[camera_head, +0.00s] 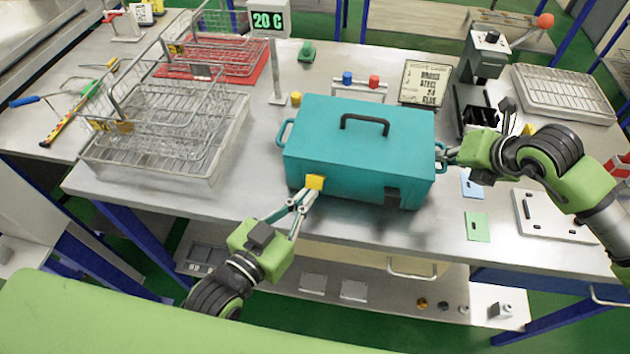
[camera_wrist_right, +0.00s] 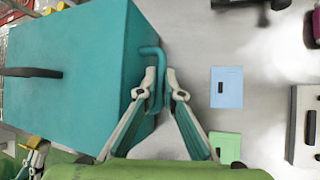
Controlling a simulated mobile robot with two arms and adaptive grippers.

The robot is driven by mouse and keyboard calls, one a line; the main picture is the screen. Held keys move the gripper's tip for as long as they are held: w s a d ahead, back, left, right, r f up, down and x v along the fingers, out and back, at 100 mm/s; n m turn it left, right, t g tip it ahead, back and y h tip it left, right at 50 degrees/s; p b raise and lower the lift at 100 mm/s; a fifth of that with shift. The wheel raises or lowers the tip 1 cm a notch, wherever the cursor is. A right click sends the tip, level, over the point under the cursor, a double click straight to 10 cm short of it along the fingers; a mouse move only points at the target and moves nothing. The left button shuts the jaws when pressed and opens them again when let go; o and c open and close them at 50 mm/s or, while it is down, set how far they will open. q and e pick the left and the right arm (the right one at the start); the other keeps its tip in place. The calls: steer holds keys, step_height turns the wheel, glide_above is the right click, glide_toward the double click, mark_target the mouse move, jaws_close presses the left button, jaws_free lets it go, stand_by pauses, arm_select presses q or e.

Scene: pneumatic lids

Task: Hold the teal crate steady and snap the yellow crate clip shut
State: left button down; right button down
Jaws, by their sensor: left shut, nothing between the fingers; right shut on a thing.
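The teal crate (camera_head: 345,140) stands closed on the metal table, with a dark handle (camera_head: 365,124) on its lid. The yellow crate clip (camera_head: 315,183) is on the left part of its front face; a dark clip (camera_head: 392,197) is on the right part. My left gripper (camera_head: 310,192) is shut and empty, its fingertips at the yellow clip; whether they touch it I cannot tell. My right gripper (camera_head: 445,156) is shut on the crate's right side handle, a teal loop (camera_wrist_right: 155,75) that shows between its fingers in the right wrist view. The yellow clip's exact angle is hard to see.
A wire basket tray (camera_head: 165,130) stands left of the crate. A 20 C display post (camera_head: 275,60) and a colored-knob rack (camera_head: 360,88) are behind it. Blue (camera_head: 472,184) and green (camera_head: 477,226) cards and a white plate (camera_head: 550,215) lie to the right.

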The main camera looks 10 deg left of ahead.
mark_target(309, 182)
arm_select(q)
steer(key=shift+w+r, duration=0.35)
steer(key=shift+r, duration=0.45)
stand_by(0.7)
steer(key=shift+w+r, duration=0.5)
steer(key=shift+w, duration=0.15)
stand_by(1.2)
steer(key=shift+s, duration=0.15)
steer(key=shift+s, duration=2.4)
steer(key=v, duration=1.2)
steer(key=shift+a, duration=0.1)
steer(key=shift+f, duration=0.1)
arm_select(e)
steer(key=c, duration=2.1)
jaws_free()
